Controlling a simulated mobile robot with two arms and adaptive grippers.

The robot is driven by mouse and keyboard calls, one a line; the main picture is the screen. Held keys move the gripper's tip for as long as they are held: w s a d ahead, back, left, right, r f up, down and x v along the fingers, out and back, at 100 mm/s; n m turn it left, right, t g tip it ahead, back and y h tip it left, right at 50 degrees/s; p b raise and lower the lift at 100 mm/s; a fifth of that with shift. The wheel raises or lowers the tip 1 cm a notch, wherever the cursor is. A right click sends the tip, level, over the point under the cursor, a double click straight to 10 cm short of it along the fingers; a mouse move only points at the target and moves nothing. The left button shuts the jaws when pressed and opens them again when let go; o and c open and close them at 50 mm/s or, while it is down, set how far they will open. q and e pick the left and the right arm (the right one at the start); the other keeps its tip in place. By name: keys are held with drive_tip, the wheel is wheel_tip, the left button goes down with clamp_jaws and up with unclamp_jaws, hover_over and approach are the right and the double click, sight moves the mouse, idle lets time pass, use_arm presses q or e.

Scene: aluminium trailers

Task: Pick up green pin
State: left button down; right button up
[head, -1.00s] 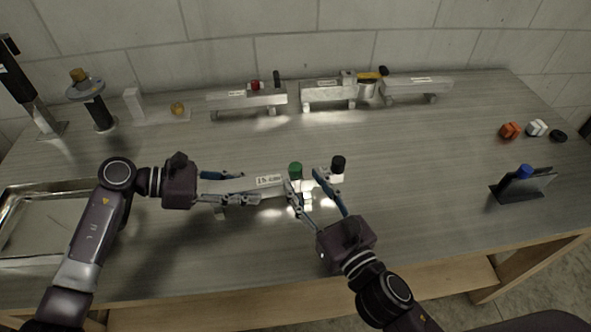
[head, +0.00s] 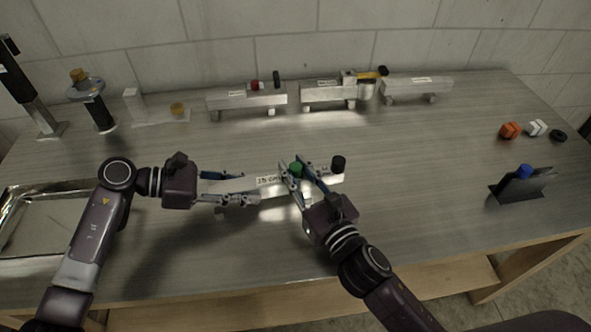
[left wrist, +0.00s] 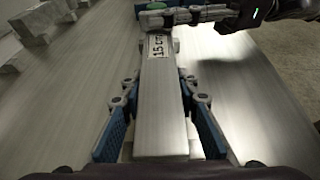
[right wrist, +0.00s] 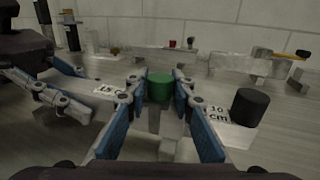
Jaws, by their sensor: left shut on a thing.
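The green pin (head: 296,168) stands upright on an aluminium trailer (head: 215,187) in the middle of the table. It also shows in the right wrist view (right wrist: 159,88). My left gripper (head: 240,188) is shut on the trailer's left part, one finger along each side. In the left wrist view the trailer (left wrist: 160,110) runs between the fingers and carries a "15 cm" label. My right gripper (head: 302,163) has one finger on each side of the green pin, still open; a narrow gap seems to remain. A black pin (head: 338,164) stands at the trailer's right end.
More trailers stand at the back, one with a red pin (head: 255,86) and one with a yellow-topped part (head: 371,75). A metal tray (head: 50,222) is at the left. The table between is free.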

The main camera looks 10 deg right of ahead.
sight(295, 166)
clamp_jaws()
wheel_tip(295, 166, up, 10)
idle(0.4)
use_arm(q)
drive_tip(key=c, duration=1.4)
unclamp_jaws()
